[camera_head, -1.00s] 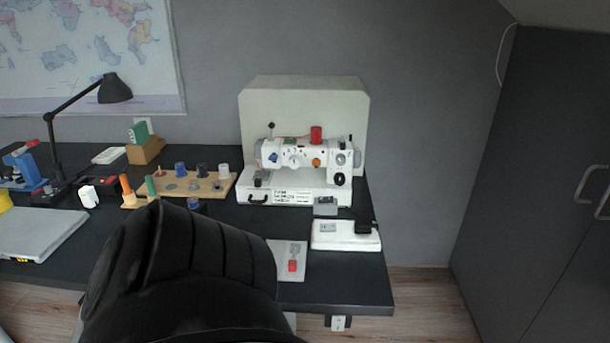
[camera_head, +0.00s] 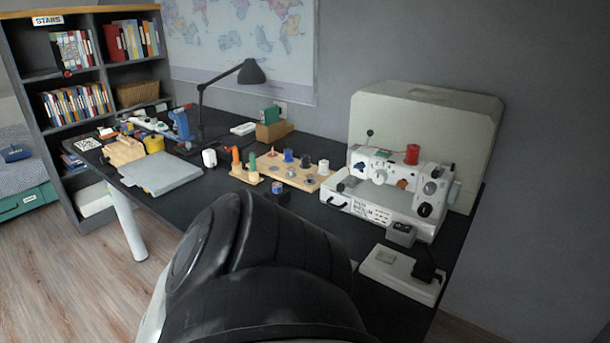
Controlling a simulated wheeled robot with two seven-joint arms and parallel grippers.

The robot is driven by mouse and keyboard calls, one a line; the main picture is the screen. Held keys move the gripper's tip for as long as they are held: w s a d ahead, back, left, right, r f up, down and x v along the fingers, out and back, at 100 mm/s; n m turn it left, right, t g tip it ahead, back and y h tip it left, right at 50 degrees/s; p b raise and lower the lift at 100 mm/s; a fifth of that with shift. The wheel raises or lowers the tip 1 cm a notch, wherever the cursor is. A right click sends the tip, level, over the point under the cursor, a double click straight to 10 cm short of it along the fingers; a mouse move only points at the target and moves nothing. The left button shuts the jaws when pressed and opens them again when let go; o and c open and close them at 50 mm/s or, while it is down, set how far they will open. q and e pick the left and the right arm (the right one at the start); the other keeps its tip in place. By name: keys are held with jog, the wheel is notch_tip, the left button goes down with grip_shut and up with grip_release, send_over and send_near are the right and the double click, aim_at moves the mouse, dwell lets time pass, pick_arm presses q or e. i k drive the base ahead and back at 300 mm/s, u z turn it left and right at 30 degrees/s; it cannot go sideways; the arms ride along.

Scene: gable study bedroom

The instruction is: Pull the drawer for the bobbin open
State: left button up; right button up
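The white sewing machine (camera_head: 404,208) stands at the right end of the black desk, in front of a pale hard cover. A dark handle (camera_head: 337,202) shows low on the front of its base, at the left. It looks like the handle of a small drawer, and the drawer looks shut. I cannot tell from here whether a bobbin is inside. A large black part of my own arm fills the bottom middle and hides the desk's front edge there. Neither of my grippers shows.
A white foot pedal (camera_head: 399,277) lies at the desk's right front. A wooden spool board (camera_head: 303,180), a black lamp (camera_head: 251,72) and a grey closed laptop-like slab (camera_head: 160,175) are further left. A bookcase (camera_head: 85,95) stands at the far left, with open floor before it.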

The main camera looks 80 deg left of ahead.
aim_at(337, 201)
jog(key=u, duration=2.65)
